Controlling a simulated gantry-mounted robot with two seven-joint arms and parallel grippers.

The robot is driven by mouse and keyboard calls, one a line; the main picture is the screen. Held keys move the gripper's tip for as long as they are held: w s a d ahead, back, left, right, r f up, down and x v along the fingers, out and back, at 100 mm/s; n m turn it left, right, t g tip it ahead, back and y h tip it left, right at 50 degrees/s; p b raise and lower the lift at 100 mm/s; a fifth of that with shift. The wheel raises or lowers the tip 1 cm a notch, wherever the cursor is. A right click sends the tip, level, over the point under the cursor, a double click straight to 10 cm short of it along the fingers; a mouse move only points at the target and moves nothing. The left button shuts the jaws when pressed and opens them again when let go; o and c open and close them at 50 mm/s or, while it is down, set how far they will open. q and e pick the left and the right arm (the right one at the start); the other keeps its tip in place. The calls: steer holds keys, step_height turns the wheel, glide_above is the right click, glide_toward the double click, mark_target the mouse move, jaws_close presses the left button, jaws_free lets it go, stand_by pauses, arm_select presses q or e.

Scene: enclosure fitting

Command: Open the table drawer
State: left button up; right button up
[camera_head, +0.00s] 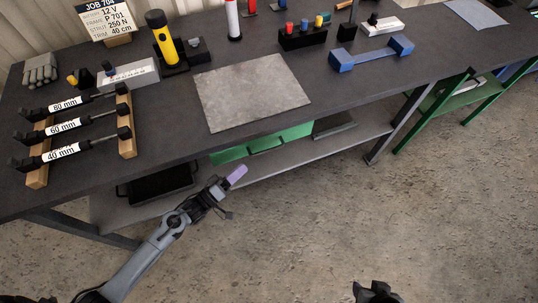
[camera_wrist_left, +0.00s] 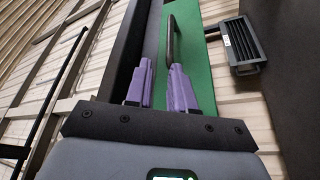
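A green drawer front with a dark bar handle (camera_wrist_left: 170,38) shows in the left wrist view; the green face (camera_wrist_left: 196,58) lies behind it. In the head view a green part (camera_head: 262,144) shows under the table's front edge. My left gripper (camera_head: 237,175) has purple fingers and is in front of and below that edge. In the left wrist view its fingers (camera_wrist_left: 163,85) are apart with nothing visible between them. The handle is just beyond the fingertips; I cannot tell whether it touches them. My right gripper (camera_head: 376,292) shows only as a dark part at the bottom edge.
The dark table (camera_head: 180,110) holds a grey mat (camera_head: 250,92), labelled rods (camera_head: 75,125), a yellow flashlight (camera_head: 162,38) and a blue part (camera_head: 370,54). A lower shelf (camera_head: 300,158) and a black tray (camera_head: 160,185) are underneath. The floor in front is clear.

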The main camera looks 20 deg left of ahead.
mark_target(264, 151)
arm_select(q)
steer(key=b+x, duration=0.1)
steer(key=x, duration=0.2)
steer(key=f+b+x, duration=0.1)
steer(key=x, duration=0.2)
steer(key=b+x, duration=0.1)
steer(key=x, duration=0.2)
steer(key=shift+w+f+b, duration=0.25)
steer(key=shift+w+b, duration=0.05)
steer(key=shift+b, duration=0.1)
steer(key=shift+w+d+r, duration=0.15)
steer(key=shift+w+d, duration=0.25)
steer(key=shift+w, duration=0.2)
arm_select(e)
steer(key=shift+s+f, duration=0.15)
steer(key=shift+f, duration=1.2)
steer(key=shift+s+f, duration=0.15)
steer(key=shift+f, duration=1.2)
arm_select(q)
jaws_close()
